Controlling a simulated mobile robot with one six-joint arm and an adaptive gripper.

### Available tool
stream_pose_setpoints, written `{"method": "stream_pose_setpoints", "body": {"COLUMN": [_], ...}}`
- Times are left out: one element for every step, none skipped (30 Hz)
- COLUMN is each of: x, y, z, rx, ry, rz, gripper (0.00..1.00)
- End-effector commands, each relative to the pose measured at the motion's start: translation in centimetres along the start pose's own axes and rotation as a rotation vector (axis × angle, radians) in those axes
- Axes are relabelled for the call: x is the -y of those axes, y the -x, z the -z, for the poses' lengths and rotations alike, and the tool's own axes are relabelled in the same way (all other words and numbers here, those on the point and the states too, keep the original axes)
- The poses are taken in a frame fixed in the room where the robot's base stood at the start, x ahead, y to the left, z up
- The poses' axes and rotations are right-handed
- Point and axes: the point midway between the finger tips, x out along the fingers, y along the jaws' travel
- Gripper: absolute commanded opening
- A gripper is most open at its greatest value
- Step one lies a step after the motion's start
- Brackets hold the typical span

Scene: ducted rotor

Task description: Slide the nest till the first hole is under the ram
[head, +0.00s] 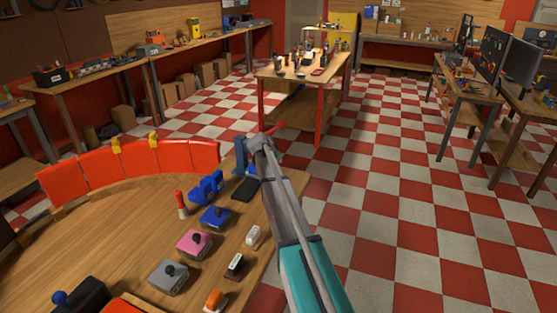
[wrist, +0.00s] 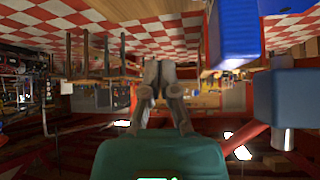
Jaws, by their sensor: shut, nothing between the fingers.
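A blue upright press (head: 240,157) with a red lever (head: 275,127) stands at the far right end of the curved wooden bench. My gripper (head: 257,143) is beside it, partly covering it. I cannot tell whether they touch. In the wrist view my gripper (wrist: 158,65) is shut and empty, and the picture looks upside down. Blue press parts (wrist: 290,100) fill the right side, with a short silver cylinder (wrist: 283,138) that may be the ram. I cannot make out the nest or its holes; the press base is mostly hidden.
The bench (head: 120,225) holds a black flat block (head: 243,189), a blue clamp-like part (head: 206,187), a red-and-white cylinder (head: 181,204) and several knobbed boxes, including a pink one (head: 195,243). Red panels (head: 130,168) line its back edge. Open checkered floor (head: 390,220) lies right.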

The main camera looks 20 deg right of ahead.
Motion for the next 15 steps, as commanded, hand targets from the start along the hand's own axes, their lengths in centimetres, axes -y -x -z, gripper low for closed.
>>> {"method": "stream_pose_setpoints", "body": {"x": [0.01, 0.01, 0.02, 0.02, 0.02, 0.03, 0.04, 0.07, 0.11, 0.12, 0.13, 0.12, 0.12, 0.12, 0.12], "y": [0.04, 0.04, 0.03, 0.02, 0.02, 0.02, 0.02, 0.04, 0.07, 0.08, 0.09, 0.11, 0.13, 0.16, 0.2], "z": [-0.01, -0.02, -0.03, -0.03, -0.04, -0.04, -0.04, -0.07, -0.1, -0.12, -0.14, -0.18, -0.23, -0.29, -0.39], "rx": [0.0, 0.0, 0.0, 0.0, 0.0, 0.0, 0.0, 0.0, 0.0, 0.0, 0.0, 0.0, -0.001, -0.001, -0.002], "ry": [0.0, 0.0, 0.0, 0.0, 0.0, 0.0, 0.0, 0.0, 0.002, 0.003, 0.006, 0.013, 0.021, 0.032, 0.051], "rz": [0.0, 0.0, 0.0, 0.0, 0.0, 0.0, 0.0, 0.0, 0.001, 0.001, 0.001, 0.001, 0.001, 0.001, 0.001], "gripper": [0.0, 0.0, 0.0, 0.0, 0.0, 0.0, 0.0, 0.0, 0.0, 0.0, 0.0, 0.0, 0.0, 0.0, 0.0]}}
